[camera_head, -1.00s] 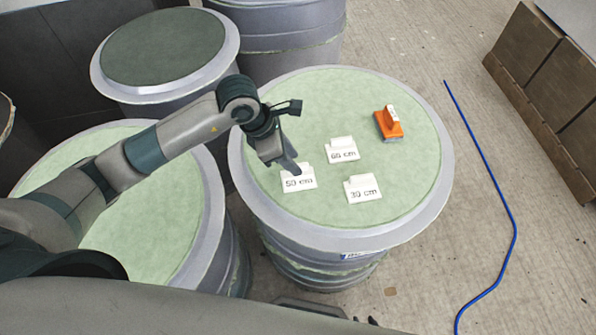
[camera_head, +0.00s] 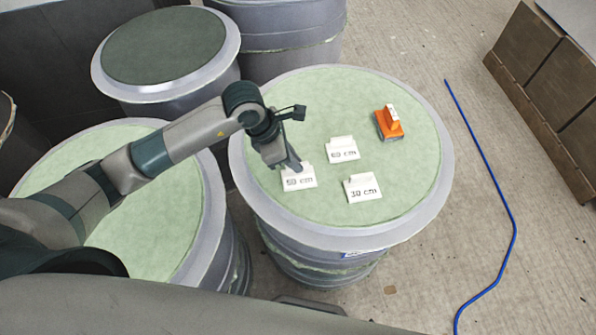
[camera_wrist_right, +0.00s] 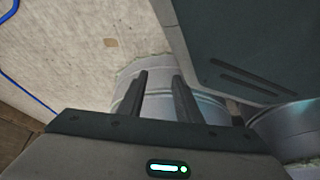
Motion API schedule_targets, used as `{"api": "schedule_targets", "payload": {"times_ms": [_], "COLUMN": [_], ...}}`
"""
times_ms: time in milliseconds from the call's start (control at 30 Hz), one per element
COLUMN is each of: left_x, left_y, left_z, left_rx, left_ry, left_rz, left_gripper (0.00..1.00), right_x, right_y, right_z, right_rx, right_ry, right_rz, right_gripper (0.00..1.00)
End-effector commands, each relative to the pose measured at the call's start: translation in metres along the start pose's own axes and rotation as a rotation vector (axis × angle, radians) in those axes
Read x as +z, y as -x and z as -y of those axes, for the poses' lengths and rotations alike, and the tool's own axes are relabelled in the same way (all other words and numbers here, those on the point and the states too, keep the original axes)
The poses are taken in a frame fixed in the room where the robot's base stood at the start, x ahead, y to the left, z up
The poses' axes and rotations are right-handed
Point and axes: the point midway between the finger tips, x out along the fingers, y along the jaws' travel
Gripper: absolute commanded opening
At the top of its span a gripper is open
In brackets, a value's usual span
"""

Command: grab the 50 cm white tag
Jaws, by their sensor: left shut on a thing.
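The white tag marked 50 cm (camera_head: 299,181) stands on the green top of the middle round mould (camera_head: 400,210), at its left side. My left gripper (camera_head: 294,166) is at the tag's upper edge and shut on it; the fingertips partly hide that edge. The tag still looks to be on the green surface. A 60 cm tag (camera_head: 342,150) stands behind and to the right, and a 30 cm tag (camera_head: 362,188) to the right. My right gripper (camera_wrist_right: 160,85) shows in the right wrist view with its two fingers apart and nothing between them.
An orange block-like tool (camera_head: 388,123) lies at the mould's back right. Other round moulds stand at the left (camera_head: 150,235) and back left (camera_head: 165,50). A blue hose (camera_head: 500,200) runs along the floor at right, near brown boxes (camera_head: 540,90).

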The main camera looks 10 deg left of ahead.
Motion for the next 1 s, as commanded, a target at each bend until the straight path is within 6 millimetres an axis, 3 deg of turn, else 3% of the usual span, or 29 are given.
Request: {"api": "schedule_targets", "payload": {"times_ms": [400,533,600,900,1000], "left_x": [0.005,0.012,0.016,0.049,0.058], "left_y": [0.012,0.027,0.038,0.061,0.069], "left_z": [-0.001,-0.001,-0.001,0.057,0.074], "left_rx": [0.003,0.004,0.005,0.0,0.0], "left_ry": [-0.003,-0.003,-0.003,-0.008,-0.007], "left_rz": [0.002,0.003,0.003,0.005,0.005], "left_gripper": [0.0,0.0,0.0,0.0,0.0], "right_x": [-0.002,-0.02,-0.045,-0.087,-0.093], "right_y": [-0.003,-0.007,-0.009,-0.009,-0.01], "right_z": [0.002,0.004,0.012,0.018,0.017], "right_rx": [-0.002,-0.005,-0.014,-0.021,-0.021], "right_ry": [-0.001,-0.001,-0.003,-0.005,-0.006], "right_rz": [-0.015,-0.057,-0.116,-0.22,-0.23], "right_gripper": [0.31,0.31,0.31,0.31,0.31]}}
